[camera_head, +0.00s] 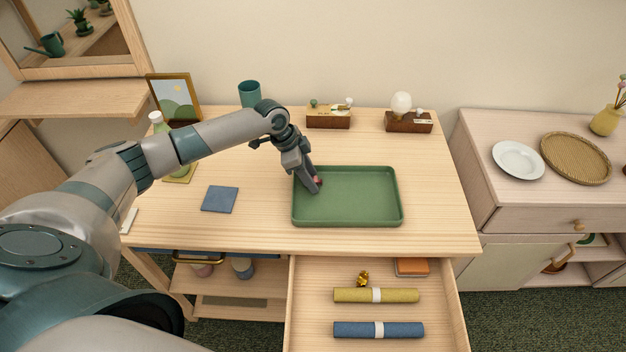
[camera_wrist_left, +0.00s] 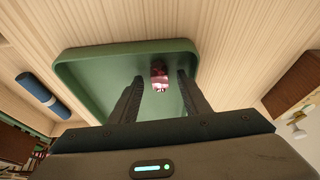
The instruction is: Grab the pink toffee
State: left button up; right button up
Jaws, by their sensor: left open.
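The pink toffee (camera_head: 318,181) lies in the left part of a green tray (camera_head: 365,222) on the wooden table, partly hidden by my left gripper in the head view. In the left wrist view the toffee (camera_wrist_left: 159,76) is a small shiny pink wrapped piece between and just beyond the fingertips. My left gripper (camera_head: 313,186) points down over the tray's left side. It is open, with a finger on either side of the toffee in the left wrist view (camera_wrist_left: 158,88); contact cannot be told. My right gripper is not in view.
An open drawer (camera_head: 307,300) at the front holds a gold-wrapped piece (camera_head: 363,279) and yellow and blue rolls. A blue square (camera_head: 220,199) lies left of the tray. Wooden boxes (camera_head: 329,118) stand behind. The table right of the tray is clear.

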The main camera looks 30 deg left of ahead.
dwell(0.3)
pick_arm(q)
grip_shut()
jog(key=shift+r, duration=0.1)
jog(key=shift+r+b, duration=0.35)
jog(key=shift+r, duration=0.15)
jog(key=r, duration=0.1)
jog(key=r+b, duration=0.1)
jog(key=r, duration=0.1)
jog(key=shift+s+d+r+b, duration=0.1)
jog(key=shift+d+b, duration=0.2)
jog(key=shift+d, duration=0.1)
jog(key=s+d+r+b, duration=0.2)
jog(key=d+r, duration=0.4)
jog(key=d, duration=0.4)
jog(key=shift+s+r+b, duration=0.4)
jog(key=shift+s, duration=0.45)
jog(key=shift+d, duration=0.1)
